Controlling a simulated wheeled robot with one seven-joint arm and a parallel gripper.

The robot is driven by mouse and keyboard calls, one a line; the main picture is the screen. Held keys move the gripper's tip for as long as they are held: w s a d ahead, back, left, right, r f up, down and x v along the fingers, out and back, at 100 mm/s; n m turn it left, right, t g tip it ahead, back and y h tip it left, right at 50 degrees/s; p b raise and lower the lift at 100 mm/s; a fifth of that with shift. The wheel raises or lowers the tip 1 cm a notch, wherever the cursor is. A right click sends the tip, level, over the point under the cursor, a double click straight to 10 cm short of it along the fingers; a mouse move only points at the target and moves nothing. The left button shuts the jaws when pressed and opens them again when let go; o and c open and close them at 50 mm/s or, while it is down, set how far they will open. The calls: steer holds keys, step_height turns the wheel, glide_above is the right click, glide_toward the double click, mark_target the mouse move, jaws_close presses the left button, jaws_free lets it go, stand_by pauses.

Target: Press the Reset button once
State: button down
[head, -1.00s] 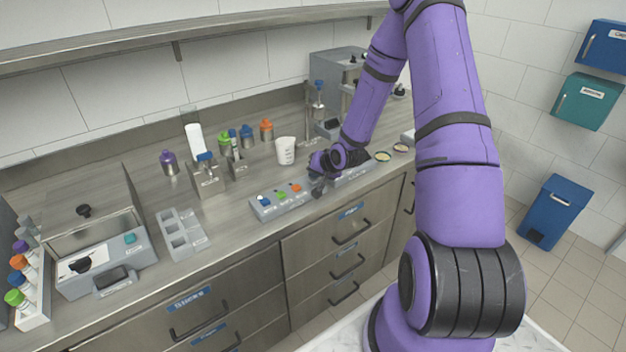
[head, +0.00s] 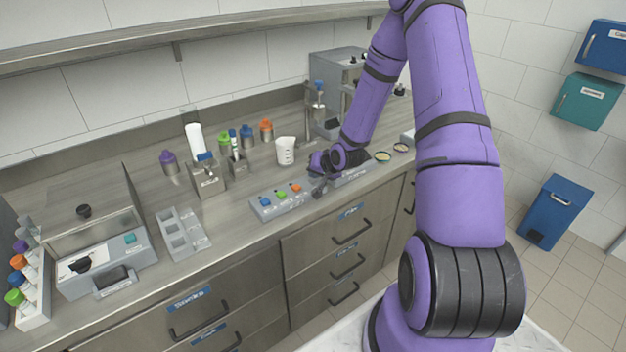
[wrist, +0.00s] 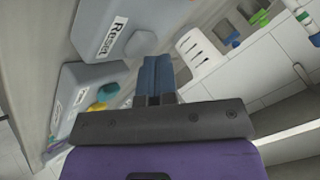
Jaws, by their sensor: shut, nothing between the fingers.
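The grey Reset box (wrist: 112,22) shows in the wrist view at upper left, with a white label reading "Reset". A rounded grey button (wrist: 141,44) sits on it beside the label. My gripper (wrist: 158,70) is shut and empty, its fingertips close to the button's right side in the picture; I cannot tell whether they touch. In the head view my gripper (head: 319,189) is low over the counter front, and the Reset box (head: 352,176) is partly hidden behind my wrist.
A button panel (head: 280,203) with blue, green and orange buttons stands just left of my gripper. A white beaker (head: 286,151) stands behind it. A grey tray (head: 182,235) and a lidded machine (head: 105,265) are farther left.

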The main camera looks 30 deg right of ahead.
steer(key=shift+r, duration=0.65)
steer(key=shift+r, duration=2.5)
steer(key=shift+r, duration=0.1)
